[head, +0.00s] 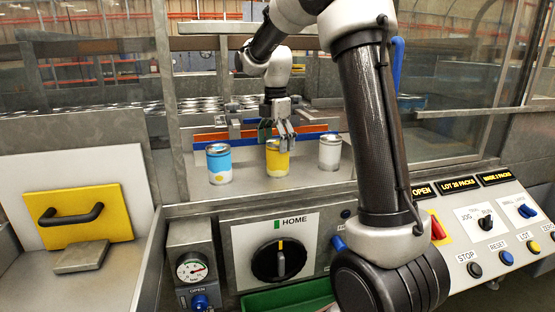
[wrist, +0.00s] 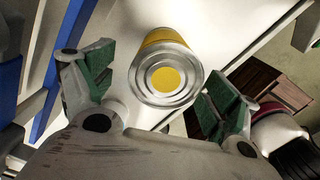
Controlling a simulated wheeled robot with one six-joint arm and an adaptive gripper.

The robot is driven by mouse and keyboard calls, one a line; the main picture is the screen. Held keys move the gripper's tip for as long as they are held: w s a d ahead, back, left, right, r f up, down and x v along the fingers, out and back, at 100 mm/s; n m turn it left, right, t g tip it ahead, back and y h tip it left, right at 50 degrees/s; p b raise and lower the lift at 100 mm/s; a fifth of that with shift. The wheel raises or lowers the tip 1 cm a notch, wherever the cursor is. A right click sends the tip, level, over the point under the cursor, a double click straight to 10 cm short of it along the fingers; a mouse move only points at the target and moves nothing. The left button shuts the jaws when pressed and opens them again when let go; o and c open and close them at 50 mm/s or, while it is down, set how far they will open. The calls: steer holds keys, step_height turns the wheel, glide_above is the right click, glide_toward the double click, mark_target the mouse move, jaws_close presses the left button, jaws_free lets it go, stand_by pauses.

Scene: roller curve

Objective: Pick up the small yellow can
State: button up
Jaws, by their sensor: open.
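The yellow can (head: 277,162) stands upright on the metal ledge in the head view, the middle one of three cans, with a white patch low on its side. In the wrist view the yellow can (wrist: 168,78) shows its silver end with a yellow disc. My gripper (head: 277,134) is at the can's top in the head view. In the wrist view my gripper (wrist: 153,92) is open, with green-padded fingers on either side of the can. Gaps show between the pads and the can, so it is not gripped. The fingertips partly hide the can's top in the head view.
A blue, white and yellow can (head: 219,164) stands close on the left and a white can (head: 330,153) on the right. Orange and blue rails (head: 208,137) run behind them. A control panel with a black HOME knob (head: 279,260) lies in front, below the ledge.

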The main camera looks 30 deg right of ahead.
mark_target(277, 159)
steer(key=f, duration=0.5)
steer(key=shift+s+d+f, duration=0.1)
steer(key=shift+s+f, duration=0.1)
steer(key=shift+f, duration=0.05)
steer(key=c, duration=0.9)
steer(key=shift+c, duration=0.2)
